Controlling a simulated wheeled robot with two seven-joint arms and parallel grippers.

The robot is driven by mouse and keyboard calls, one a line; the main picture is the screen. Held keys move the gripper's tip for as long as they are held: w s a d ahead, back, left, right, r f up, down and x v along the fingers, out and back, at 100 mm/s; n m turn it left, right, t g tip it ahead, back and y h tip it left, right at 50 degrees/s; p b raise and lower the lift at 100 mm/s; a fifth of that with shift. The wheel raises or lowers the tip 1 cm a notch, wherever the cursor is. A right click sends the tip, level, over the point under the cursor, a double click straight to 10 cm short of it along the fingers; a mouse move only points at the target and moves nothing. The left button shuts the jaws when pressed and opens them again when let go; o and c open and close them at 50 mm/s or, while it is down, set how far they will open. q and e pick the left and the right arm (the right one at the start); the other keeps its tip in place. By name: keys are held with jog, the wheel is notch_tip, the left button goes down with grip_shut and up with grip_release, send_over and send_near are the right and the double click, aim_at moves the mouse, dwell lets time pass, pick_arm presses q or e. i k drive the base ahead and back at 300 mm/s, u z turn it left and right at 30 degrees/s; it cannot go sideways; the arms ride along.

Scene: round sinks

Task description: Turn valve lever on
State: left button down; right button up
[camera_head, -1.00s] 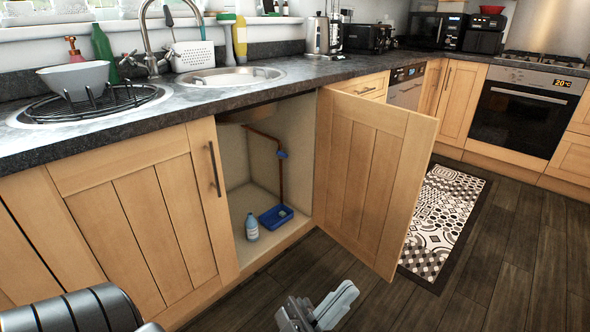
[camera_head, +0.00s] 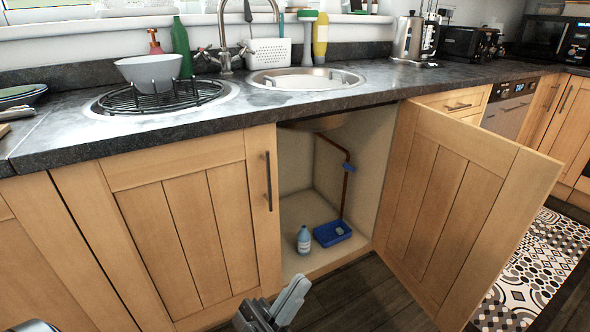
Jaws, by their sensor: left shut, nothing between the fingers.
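The blue valve lever (camera_head: 349,168) sits on a copper pipe (camera_head: 345,192) inside the open cabinet under the round sink. My left gripper (camera_head: 294,296) is at the bottom middle of the view, in front of and below the cabinet opening. It is shut and empty, and it is apart from the lever. My right gripper is not in view.
The cabinet door (camera_head: 455,205) stands open on the right of the opening. A bottle (camera_head: 304,240) and a blue tray (camera_head: 333,233) are on the cabinet floor. The closed door (camera_head: 185,230) is on the left. The worktop (camera_head: 320,107) overhangs the opening.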

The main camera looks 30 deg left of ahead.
aim_at(345, 165)
jog(key=u, duration=0.2)
jog(key=i, duration=1.3)
jog(key=z, duration=0.8)
